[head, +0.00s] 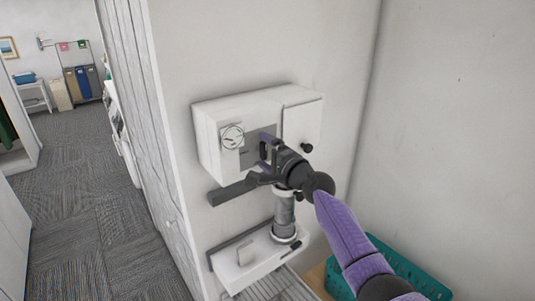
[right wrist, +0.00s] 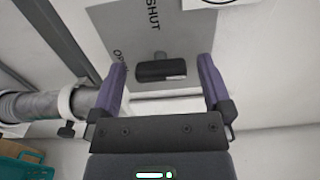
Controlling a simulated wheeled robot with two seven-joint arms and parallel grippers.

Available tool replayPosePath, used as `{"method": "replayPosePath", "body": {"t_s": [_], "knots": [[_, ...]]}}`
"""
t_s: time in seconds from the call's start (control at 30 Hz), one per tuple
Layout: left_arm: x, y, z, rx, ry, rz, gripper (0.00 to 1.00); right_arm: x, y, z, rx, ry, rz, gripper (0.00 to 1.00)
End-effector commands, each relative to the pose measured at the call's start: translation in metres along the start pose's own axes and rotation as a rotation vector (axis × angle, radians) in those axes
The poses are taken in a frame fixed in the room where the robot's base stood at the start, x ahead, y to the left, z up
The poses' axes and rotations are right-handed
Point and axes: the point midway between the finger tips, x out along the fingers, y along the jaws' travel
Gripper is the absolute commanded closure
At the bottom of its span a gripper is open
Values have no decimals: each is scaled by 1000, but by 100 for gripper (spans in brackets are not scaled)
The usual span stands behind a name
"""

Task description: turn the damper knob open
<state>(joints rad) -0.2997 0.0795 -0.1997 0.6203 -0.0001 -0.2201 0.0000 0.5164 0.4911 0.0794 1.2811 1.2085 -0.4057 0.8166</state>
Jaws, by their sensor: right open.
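The damper knob (right wrist: 161,71) is a dark bar-shaped handle with a pale mark near one end, on a grey plate (right wrist: 115,32) lettered SHUT, with partly covered lettering near the left finger. In the head view the plate (head: 246,156) is on the front of a white wall box (head: 208,143), and my gripper hides the knob. My right gripper (head: 268,144) is open in front of the plate. In the right wrist view its purple fingers (right wrist: 162,64) stand on either side of the knob, with a gap on each side. My left gripper is not in view.
A round gauge (head: 232,136) is left of the plate, and a small black knob (head: 306,147) is on the box's right part. A dark bar (head: 232,191) and a grey pipe (head: 284,218) are below. A teal basket (head: 425,281) stands lower right.

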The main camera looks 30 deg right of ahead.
Motion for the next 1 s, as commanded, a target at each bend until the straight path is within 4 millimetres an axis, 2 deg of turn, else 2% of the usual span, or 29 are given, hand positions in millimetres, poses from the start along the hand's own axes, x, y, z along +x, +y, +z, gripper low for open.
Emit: {"method": "replayPosePath", "body": {"t_s": [0.17,0.4,0.53,0.67,1.0], "knots": [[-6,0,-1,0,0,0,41,-17,0,0,-2,0,2,0],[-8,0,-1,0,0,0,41,-73,2,0,-2,0,3,0],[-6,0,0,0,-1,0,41,-93,2,0,0,0,2,0],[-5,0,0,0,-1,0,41,-100,1,0,1,0,1,0],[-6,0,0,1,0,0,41,-99,0,0,1,0,1,0]]}}
